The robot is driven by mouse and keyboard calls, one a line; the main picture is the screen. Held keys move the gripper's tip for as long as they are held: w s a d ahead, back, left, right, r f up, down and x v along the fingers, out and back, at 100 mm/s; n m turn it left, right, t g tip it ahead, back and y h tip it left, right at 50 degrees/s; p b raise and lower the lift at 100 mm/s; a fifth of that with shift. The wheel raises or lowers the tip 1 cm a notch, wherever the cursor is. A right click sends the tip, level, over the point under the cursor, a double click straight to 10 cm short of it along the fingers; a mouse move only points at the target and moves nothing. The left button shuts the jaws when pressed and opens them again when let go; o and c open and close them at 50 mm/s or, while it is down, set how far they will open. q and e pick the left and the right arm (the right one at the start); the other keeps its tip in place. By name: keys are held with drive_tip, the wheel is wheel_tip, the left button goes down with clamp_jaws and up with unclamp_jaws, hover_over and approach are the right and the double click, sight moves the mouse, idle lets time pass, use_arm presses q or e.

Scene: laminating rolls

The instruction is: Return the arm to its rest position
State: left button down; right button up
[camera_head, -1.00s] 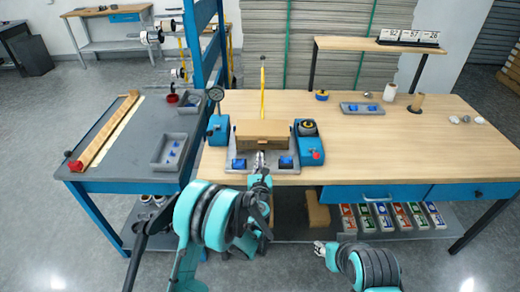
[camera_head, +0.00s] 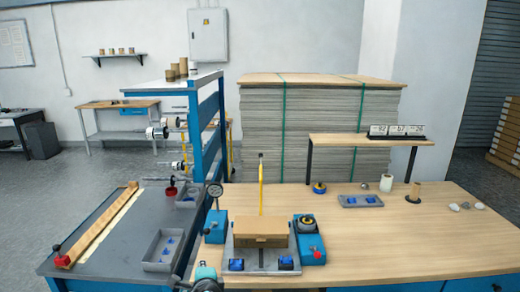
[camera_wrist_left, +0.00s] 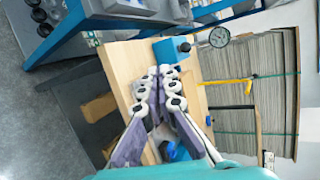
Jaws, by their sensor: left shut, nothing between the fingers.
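My left arm shows only as a small teal and dark piece at the bottom edge of the head view, in front of the laminating fixture (camera_head: 262,257). In the left wrist view my left gripper (camera_wrist_left: 162,78) has its fingers together, with nothing between them, and the wooden bench top (camera_wrist_left: 125,62) lies beyond it. My right gripper is out of view. The fixture stands at the bench's near edge with a brown block (camera_head: 262,228) across it and an upright yellow rod (camera_head: 261,190) behind.
A blue rack (camera_head: 207,125) with rollers rises behind the grey side table (camera_head: 110,235). The bench's right half (camera_head: 400,235) is mostly clear.

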use_arm(q)
drive_tip(key=s+f+n+g+h, duration=0.2)
drive_tip(key=s+n, duration=0.6)
drive_tip(key=s, duration=0.4)
drive_tip(key=s+f+n+g+h, duration=0.2)
drive_tip(key=s+n, duration=0.6)
drive_tip(key=s, duration=0.5)
drive_tip(key=shift+s+a+n+g, duration=0.15)
drive_tip(key=shift+a+n+g, duration=0.2)
drive_tip(key=shift+g, duration=0.45)
drive_tip(key=shift+d, duration=0.1)
